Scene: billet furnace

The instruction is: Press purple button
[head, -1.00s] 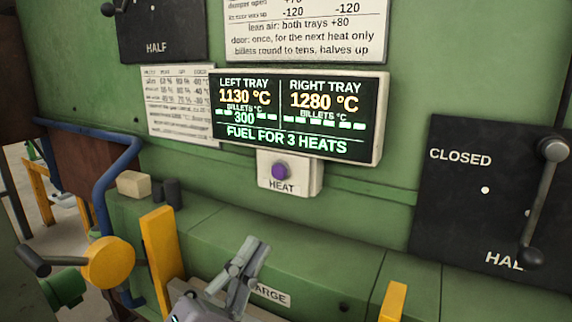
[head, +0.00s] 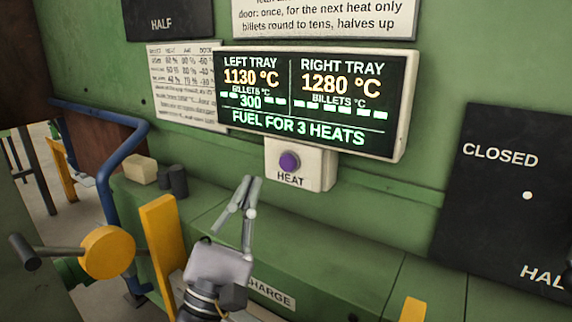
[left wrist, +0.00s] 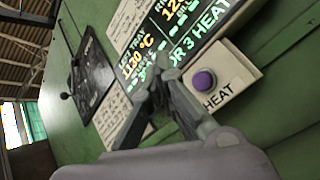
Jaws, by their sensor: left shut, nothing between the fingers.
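The purple button (head: 289,162) sits on a cream box (head: 315,177) labelled HEAT, fixed to the green wall below the display. My left gripper (head: 251,180) is shut and empty. In the head view its fingertips are to the left of the button and a little lower, apart from it in the picture. The button also shows in the left wrist view (left wrist: 203,82), to the right of the fingers (left wrist: 158,88). How far the fingertips are from the box in depth is hard to tell. My right gripper is not in view.
The display (head: 312,100) reads left tray 1130 °C, right tray 1280 °C, fuel for 3 heats. A green ledge (head: 340,245) runs below. A yellow post (head: 162,240), a yellow round handle (head: 108,252) and a blue pipe (head: 105,170) stand at left. A black CLOSED panel (head: 500,200) is at right.

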